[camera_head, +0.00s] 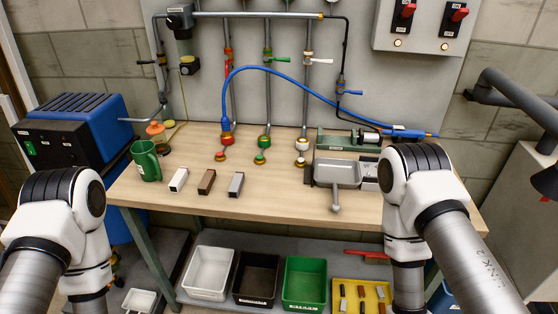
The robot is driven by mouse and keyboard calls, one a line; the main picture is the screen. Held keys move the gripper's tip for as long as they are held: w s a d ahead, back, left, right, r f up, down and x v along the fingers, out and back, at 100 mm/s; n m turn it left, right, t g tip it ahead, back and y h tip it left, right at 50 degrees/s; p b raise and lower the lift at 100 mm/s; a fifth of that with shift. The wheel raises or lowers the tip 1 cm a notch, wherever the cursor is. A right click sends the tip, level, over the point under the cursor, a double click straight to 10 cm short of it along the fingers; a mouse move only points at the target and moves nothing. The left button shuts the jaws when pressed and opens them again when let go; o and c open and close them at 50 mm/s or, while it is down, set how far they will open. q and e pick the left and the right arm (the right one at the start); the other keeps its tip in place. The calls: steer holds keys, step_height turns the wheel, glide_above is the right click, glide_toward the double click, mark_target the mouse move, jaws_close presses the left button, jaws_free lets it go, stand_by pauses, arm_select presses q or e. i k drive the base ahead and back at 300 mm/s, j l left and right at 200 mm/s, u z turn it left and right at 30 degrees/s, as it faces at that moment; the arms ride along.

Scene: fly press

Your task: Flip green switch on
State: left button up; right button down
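A small green switch (30,148) is on the dark front face of the blue machine (95,117) at the left of the bench. It is too small to tell whether it is on or off. My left arm comes in at the lower left, in front of and below the machine. My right arm comes in at the lower right, in front of the bench's right end. Neither gripper's fingers show; both lie outside the picture or behind my arm links.
A wooden bench (265,204) carries a green mug (146,161), several small blocks and a grey press-like tool (338,172). Pipes with coloured valves and a blue hose (290,77) stand behind. A grey panel (424,39) has red-handled switches. Bins, including a green one (304,281), sit below.

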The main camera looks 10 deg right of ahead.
mark_target(31, 150)
steer(key=u, duration=1.25)
steer(key=i+j+u, duration=0.2)
steer(key=i, duration=0.45)
steer(key=i+j+u, duration=0.15)
steer(key=i+j, duration=0.15)
steer(key=i, duration=0.4)
steer(key=i+j+u, duration=0.2)
steer(key=i, duration=0.5)
